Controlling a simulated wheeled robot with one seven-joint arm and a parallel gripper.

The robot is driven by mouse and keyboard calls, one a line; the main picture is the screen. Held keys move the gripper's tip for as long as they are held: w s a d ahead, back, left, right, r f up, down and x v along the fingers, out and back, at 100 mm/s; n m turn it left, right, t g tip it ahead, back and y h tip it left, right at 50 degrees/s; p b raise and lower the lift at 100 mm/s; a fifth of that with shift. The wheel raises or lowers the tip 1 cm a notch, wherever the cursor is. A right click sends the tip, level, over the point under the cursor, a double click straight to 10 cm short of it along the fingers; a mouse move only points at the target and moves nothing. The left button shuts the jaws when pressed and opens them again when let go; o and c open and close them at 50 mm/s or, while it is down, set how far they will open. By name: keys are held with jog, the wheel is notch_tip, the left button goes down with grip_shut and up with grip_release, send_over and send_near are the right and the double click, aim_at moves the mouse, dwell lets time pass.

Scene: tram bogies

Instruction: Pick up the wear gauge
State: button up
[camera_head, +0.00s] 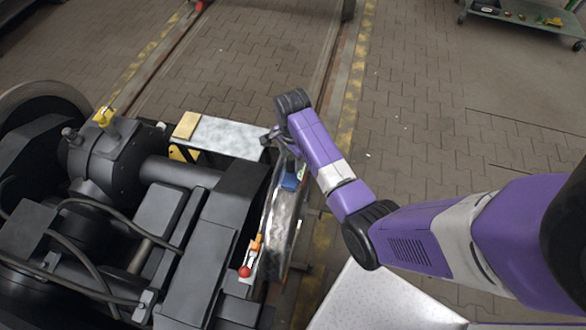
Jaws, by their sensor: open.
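No item here is clearly recognisable as the wear gauge. A small blue item (290,182) sits at the upper rim of the bright steel wheel (284,225), just below my wrist. An orange piece with a red ball end (250,258) lies lower, beside the wheel on the black bogie. My gripper (268,138) is open, above the right end of a grey metal plate near the top of the wheel. My wrist partly hides it, and I see nothing held in it.
The black bogie (165,200) with hoses fills the left. The grey plate (230,135) bears a tan block (186,125). A yellow fitting (104,117) stands up at left. A pale speckled surface (385,303) is at the bottom. A green cart (530,14) stands far right; paving between is open.

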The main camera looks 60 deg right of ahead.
jog(key=shift+f, duration=0.75)
grip_shut()
jog(key=shift+w, duration=0.1)
dwell(0.8)
